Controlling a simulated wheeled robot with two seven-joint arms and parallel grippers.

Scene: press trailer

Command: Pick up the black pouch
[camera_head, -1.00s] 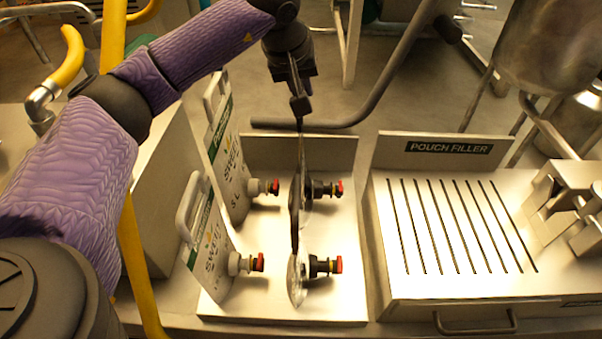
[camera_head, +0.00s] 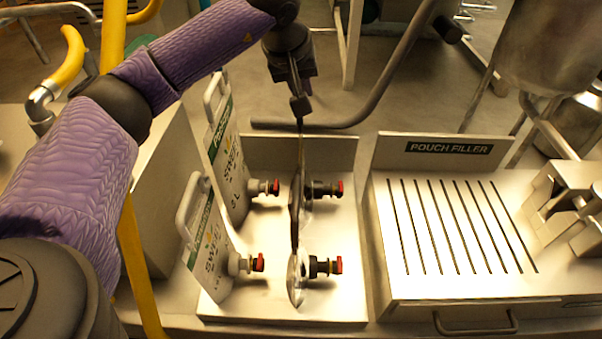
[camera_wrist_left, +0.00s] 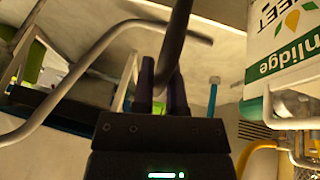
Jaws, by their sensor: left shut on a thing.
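The black pouch (camera_head: 295,205) shows nearly edge-on in the head view, hanging upright above the steel tray. A black spout with a red cap (camera_head: 325,188) sticks out to its right. My left gripper (camera_head: 300,106) is above it, shut on its thin top part. In the left wrist view my two fingers (camera_wrist_left: 163,88) close around a dark curved strip (camera_wrist_left: 177,35), seemingly the pouch's handle. A second black spout with a red cap (camera_head: 325,266) is nearer, beside a clear, rounded edge (camera_head: 296,280). I cannot tell whether the pouch's bottom touches the tray. My right gripper is out of view.
Two white pouches, a rear one (camera_head: 228,165) and a front one (camera_head: 207,236), stand left of it in the steel tray (camera_head: 340,300). The slotted pouch filler (camera_head: 455,235) is to the right. A grey bar (camera_head: 330,124) runs behind.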

